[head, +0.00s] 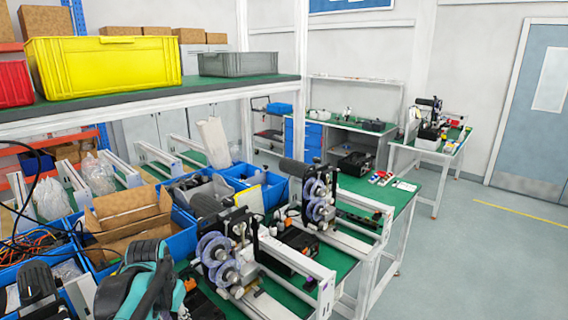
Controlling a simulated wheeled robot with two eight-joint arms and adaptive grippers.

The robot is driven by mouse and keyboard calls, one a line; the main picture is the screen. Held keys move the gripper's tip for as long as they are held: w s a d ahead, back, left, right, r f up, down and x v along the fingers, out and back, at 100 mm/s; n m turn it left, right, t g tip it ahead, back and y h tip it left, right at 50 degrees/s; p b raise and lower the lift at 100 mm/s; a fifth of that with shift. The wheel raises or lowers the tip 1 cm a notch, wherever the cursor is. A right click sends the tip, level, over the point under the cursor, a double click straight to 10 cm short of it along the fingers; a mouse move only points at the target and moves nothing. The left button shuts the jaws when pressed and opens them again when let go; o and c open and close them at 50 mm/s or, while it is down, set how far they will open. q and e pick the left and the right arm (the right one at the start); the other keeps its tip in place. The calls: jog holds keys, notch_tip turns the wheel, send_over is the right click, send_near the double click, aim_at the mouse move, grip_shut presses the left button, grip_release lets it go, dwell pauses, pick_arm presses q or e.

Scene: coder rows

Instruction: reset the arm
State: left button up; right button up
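Neither of my grippers can be made out in the head view. A black and teal object (133,278) shows at the bottom left, in front of the blue bins. I cannot tell what it is. Two coder machines with purple-grey reels and black cylinders stand on the green workbench. The near coder machine (222,258) is at bottom centre, and the far coder machine (318,200) stands behind it to the right.
Blue bins (182,222) with cardboard and parts crowd the left of the bench. A shelf above holds a yellow crate (105,65) and a grey crate (238,64). Another workbench (432,155) stands at the back right. The floor (480,255) at the right is clear, before a blue-grey door (535,115).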

pick_arm(q)
jog(key=s+d+f+t+b, duration=0.1)
jog(key=s+d+f+t, duration=0.1)
jog(key=s, duration=0.4)
jog(key=s+d+f+n+t+b, duration=0.1)
jog(key=s+d+f+t, duration=0.2)
jog(key=s+d, duration=0.4)
jog(key=shift+s+d+f+b, duration=0.15)
jog(key=shift+d+f+b, duration=0.15)
jog(key=shift+f, duration=0.5)
pick_arm(e)
notch_tip(320, 180, down, 3)
jog(key=shift+f, duration=0.1)
jog(key=shift+c, duration=0.7)
